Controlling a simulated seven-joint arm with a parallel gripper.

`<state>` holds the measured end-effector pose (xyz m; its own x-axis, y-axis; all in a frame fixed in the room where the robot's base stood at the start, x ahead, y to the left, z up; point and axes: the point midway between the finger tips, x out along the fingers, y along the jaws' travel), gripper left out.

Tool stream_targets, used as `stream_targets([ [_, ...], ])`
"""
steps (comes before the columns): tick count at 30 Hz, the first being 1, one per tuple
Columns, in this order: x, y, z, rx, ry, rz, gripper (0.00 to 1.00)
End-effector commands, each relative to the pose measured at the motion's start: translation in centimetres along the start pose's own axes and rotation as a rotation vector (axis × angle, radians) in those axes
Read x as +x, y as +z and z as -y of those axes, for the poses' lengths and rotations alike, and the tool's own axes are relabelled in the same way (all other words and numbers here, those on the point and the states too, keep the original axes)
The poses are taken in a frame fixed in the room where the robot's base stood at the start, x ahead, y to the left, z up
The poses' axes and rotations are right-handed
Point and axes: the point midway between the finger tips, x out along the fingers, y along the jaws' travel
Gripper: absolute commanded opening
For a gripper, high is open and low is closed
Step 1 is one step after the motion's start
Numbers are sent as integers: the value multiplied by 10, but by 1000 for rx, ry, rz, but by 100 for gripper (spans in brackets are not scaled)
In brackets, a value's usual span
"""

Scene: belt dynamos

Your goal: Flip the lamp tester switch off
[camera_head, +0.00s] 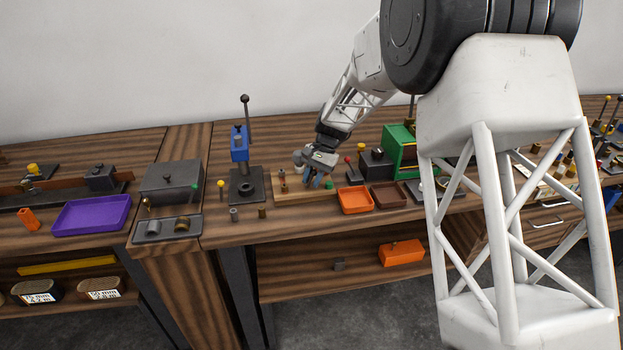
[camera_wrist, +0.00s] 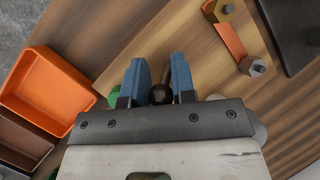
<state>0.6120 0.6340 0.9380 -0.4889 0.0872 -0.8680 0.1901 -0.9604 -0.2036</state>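The lamp tester is a light wooden board (camera_head: 287,196) on the bench, left of the orange tray. My gripper (camera_head: 318,182) is low over the board's right part, pointing down. In the wrist view its two blue fingers (camera_wrist: 160,80) are apart. A dark round knob (camera_wrist: 161,94), apparently the switch lever's end, sits between them, with gaps on both sides. A green part (camera_wrist: 115,97) is beside the left finger, partly hidden. The switch's base is hidden, so its position cannot be told.
An orange tray (camera_head: 355,201) and a brown tray (camera_head: 389,195) stand close on the right. A blue lever press (camera_head: 240,146) stands left of the board. A green-framed machine (camera_head: 398,143) is behind the trays. Small posts (camera_head: 262,212) stand near the front edge.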

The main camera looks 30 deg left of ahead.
Motion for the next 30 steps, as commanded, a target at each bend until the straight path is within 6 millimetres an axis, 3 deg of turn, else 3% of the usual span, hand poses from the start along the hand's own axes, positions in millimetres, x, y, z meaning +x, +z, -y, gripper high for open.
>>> stream_targets([
  [1,0,-1,-1,2,0,0,32],
  [4,0,0,-1,1,0,0,46],
  [17,-5,0,0,1,-1,-1,46],
  [30,-53,-1,-1,2,-1,-2,46],
])
